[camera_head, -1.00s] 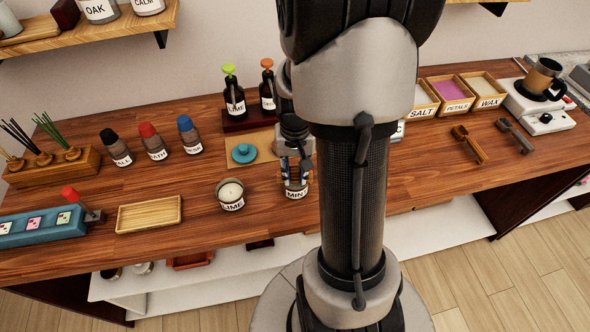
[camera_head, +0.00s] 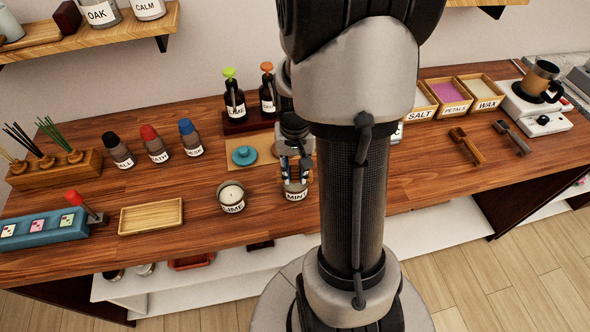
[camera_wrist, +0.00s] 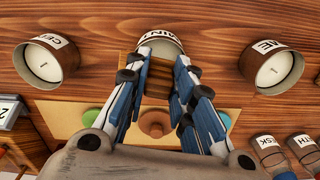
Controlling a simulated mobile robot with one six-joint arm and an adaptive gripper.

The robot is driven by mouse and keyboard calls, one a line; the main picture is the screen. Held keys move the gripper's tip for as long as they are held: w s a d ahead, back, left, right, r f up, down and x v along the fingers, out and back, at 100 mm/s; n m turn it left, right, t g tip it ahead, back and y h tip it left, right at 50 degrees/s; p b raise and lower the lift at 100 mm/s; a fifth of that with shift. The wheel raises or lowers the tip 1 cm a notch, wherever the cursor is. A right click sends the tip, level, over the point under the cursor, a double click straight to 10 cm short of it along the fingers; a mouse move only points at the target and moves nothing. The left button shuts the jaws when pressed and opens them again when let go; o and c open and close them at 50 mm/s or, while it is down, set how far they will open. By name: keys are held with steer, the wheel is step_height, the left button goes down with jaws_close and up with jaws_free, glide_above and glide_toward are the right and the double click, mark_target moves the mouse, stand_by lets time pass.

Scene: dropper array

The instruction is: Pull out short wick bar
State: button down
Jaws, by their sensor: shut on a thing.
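The mint candle jar (camera_head: 296,194) stands near the front of the wooden counter, below my gripper (camera_head: 296,172). In the wrist view, the jar (camera_wrist: 162,43) shows at the top centre, partly covered by the fingers. My gripper (camera_wrist: 166,82) has its blue-grey fingers shut on a small brown wooden piece, which looks like the short wick bar (camera_wrist: 179,88). I cannot tell whether the bar still touches the jar. The lime candle (camera_head: 231,196) stands to the left of the mint jar and shows at the upper right in the wrist view (camera_wrist: 273,68).
Another candle (camera_wrist: 46,62) stands on the other side of the mint jar. A mat with a teal lid (camera_head: 244,154) lies behind. Dropper bottles (camera_head: 157,148) and an empty wooden tray (camera_head: 150,214) stand to the left.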

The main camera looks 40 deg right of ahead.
mark_target(295, 170)
steer(key=shift+r+p, duration=1.25)
steer(key=shift+r, duration=0.4)
